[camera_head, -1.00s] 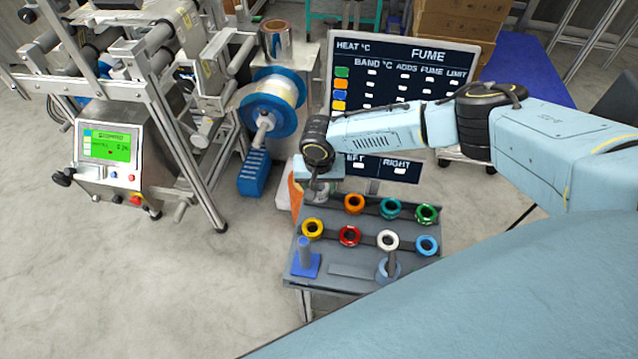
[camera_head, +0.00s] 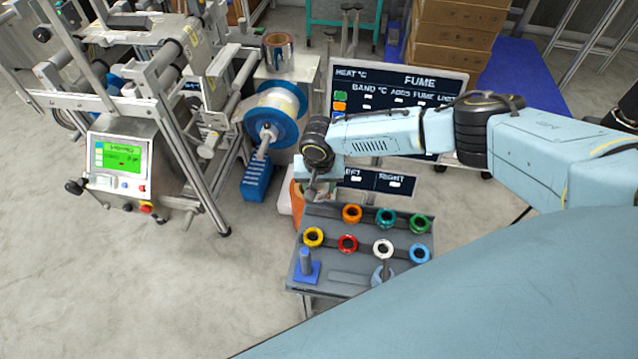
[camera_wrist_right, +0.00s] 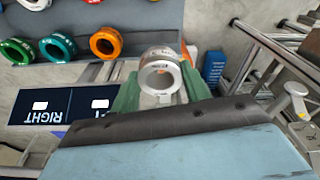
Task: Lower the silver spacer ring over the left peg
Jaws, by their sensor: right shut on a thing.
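The silver spacer ring (camera_wrist_right: 158,78) sits between the two green fingers of my right gripper (camera_wrist_right: 160,92) in the right wrist view, its hole facing the camera. In the head view my right gripper (camera_head: 313,188) hangs behind the back left corner of the grey tray; the ring is hard to make out there. The left peg (camera_head: 305,262) is a blue upright post on a square blue base at the tray's front left. The gripper and ring are apart from it, farther back. My left gripper is not in view.
The grey tray (camera_head: 346,290) holds several coloured rings in two rows, including a white one (camera_head: 383,249). A second peg (camera_head: 385,269) stands at its front right. A dark sign board (camera_head: 377,180) stands behind. A blue-flanged reel (camera_head: 272,115) and machine are to the left.

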